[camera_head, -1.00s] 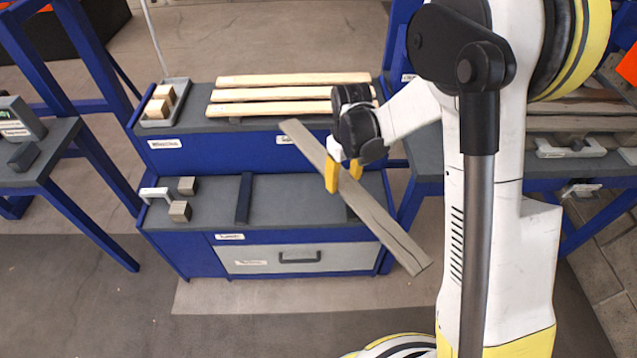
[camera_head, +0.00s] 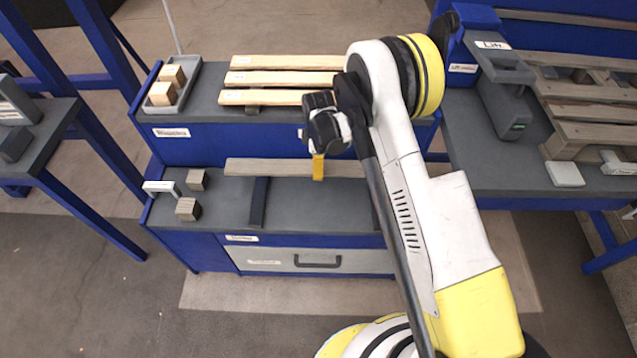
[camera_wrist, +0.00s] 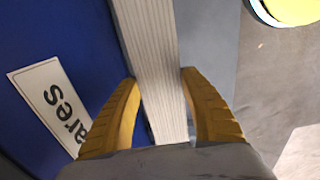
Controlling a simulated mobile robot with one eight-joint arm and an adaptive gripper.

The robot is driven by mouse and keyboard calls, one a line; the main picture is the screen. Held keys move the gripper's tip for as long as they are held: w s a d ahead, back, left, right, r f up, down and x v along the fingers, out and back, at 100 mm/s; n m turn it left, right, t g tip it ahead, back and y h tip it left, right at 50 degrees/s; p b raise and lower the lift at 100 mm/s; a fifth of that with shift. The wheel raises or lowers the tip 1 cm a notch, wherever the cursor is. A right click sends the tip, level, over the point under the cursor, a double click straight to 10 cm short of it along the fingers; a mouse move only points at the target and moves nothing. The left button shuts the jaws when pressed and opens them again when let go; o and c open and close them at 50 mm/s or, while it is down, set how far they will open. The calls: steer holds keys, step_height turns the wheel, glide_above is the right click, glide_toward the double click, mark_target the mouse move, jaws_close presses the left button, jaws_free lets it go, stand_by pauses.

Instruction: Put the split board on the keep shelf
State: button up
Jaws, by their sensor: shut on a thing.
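The split board (camera_head: 270,168) is a long grey-brown plank, lying level over the lower grey shelf (camera_head: 330,200) of the blue two-step bench. My gripper (camera_head: 318,168) is above it with yellow fingers pointing down. In the wrist view the gripper (camera_wrist: 160,115) has one finger on each side of the board (camera_wrist: 148,50), shut on it. I cannot tell whether the board touches the dark cross strips below it. The label on the lower shelf front is too small to read in the head view. The split itself does not show.
Several pale boards (camera_head: 285,78) and a tray of small blocks (camera_head: 168,86) lie on the upper step. Two loose blocks (camera_head: 188,208) and a white bracket (camera_head: 160,188) sit at the lower shelf's left end. A pallet (camera_head: 590,120) stands on the right table.

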step_height(320, 180, down, 8)
steer(key=b, duration=0.2)
steer(key=shift+r+b, duration=0.25)
steer(key=shift+b, duration=0.15)
steer(key=shift+f, duration=0.15)
steer(key=o, duration=1.3)
steer(key=shift+o, duration=0.2)
step_height(320, 180, up, 13)
steer(key=p, duration=0.4)
steer(key=shift+f+p, duration=0.2)
steer(key=shift+p, duration=0.1)
